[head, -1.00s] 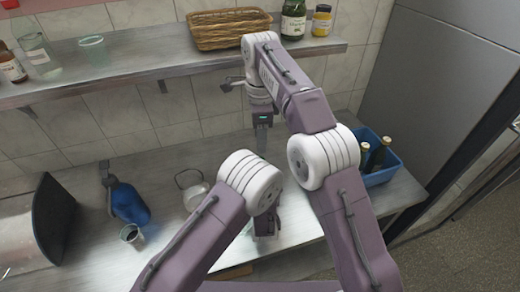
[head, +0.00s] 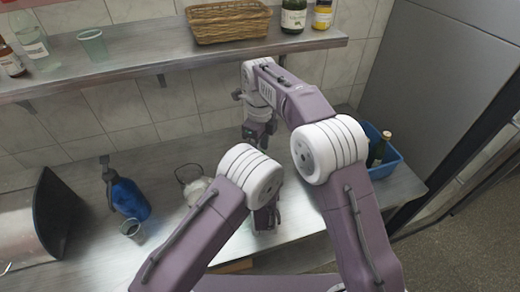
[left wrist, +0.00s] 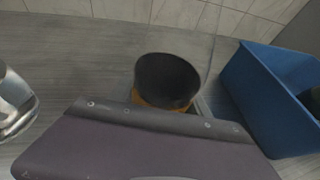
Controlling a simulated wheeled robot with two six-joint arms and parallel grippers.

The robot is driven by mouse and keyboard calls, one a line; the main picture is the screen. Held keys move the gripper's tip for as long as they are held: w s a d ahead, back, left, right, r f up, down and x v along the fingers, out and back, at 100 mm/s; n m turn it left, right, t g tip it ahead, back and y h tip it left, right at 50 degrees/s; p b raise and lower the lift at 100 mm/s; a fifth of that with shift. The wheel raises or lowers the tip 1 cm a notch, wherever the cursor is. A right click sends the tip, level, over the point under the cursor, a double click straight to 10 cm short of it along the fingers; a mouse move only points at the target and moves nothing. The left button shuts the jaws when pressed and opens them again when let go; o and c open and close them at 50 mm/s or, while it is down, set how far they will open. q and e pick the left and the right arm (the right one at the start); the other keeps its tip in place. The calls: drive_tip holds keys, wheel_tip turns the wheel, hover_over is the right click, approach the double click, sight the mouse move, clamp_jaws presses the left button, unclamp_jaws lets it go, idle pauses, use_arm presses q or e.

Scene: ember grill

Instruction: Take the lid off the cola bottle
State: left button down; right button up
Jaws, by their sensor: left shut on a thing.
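My left gripper (head: 265,217) is low over the front part of the counter. Its jaws are shut, but its tips and what they hold are mostly hidden. In the left wrist view a dark round thing (left wrist: 168,78) with an orange part under it stands just beyond a purple part; I cannot tell whether it is the cola bottle or its lid. My right gripper (head: 258,132) points down farther back, apart from the left one. Its jaws are too small to judge. No bottle clearly shows as the cola bottle.
A blue crate (head: 388,172) holding a dark bottle (head: 381,148) stands at the right; the crate also shows in the left wrist view (left wrist: 262,95). A blue flask (head: 130,198), a small glass (head: 133,231) and a glass jar (head: 195,188) stand left. A shelf (head: 130,72) runs above.

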drive_tip(key=shift+f, duration=0.5)
